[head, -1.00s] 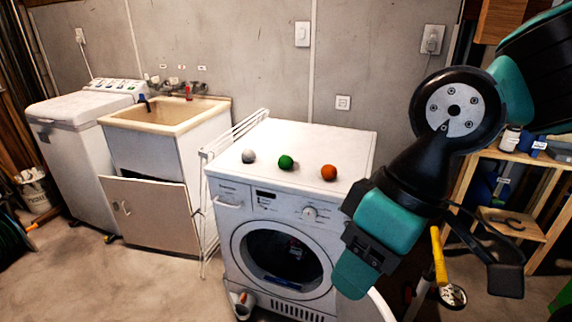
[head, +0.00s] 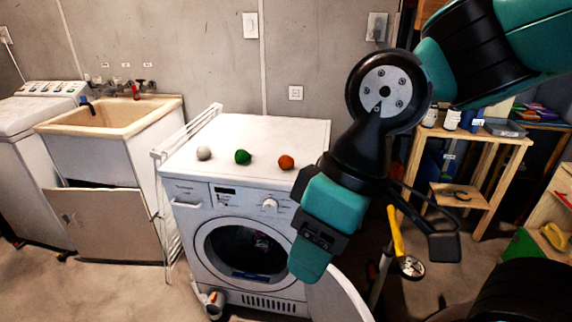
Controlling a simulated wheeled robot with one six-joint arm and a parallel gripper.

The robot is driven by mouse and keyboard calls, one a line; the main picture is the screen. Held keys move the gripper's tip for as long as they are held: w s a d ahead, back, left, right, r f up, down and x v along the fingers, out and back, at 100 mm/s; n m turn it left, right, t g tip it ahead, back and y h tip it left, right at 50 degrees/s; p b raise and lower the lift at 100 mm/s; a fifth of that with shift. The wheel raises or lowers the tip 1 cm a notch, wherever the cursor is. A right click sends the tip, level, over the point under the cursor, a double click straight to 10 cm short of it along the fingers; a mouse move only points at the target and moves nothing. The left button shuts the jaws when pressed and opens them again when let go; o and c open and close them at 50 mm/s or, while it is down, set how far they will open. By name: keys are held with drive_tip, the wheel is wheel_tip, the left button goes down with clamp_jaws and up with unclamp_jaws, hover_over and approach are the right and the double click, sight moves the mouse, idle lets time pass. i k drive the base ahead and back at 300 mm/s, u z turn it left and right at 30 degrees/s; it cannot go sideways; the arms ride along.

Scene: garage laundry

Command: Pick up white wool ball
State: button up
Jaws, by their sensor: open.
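The white wool ball (head: 204,153) sits on the flat top of the white washing machine (head: 268,136), near its front left. A green ball (head: 243,157) and an orange ball (head: 286,162) lie to its right in a loose row. My gripper (head: 375,262) hangs in front of the machine's right side, to the right of and lower in the picture than the balls. Its teal finger and dark finger are spread apart, with nothing held between them. It is well apart from the white ball.
A white folding rack (head: 168,190) stands against the machine's left side, beside a utility sink (head: 110,115). The machine's round door (head: 338,290) hangs open below my gripper. A wooden shelf (head: 470,137) stands at the right. The machine's top is clear behind the balls.

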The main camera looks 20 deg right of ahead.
sight(203, 152)
drive_tip(key=u, duration=1.6)
drive_tip(key=i, duration=4.9)
drive_tip(key=z, duration=4.25)
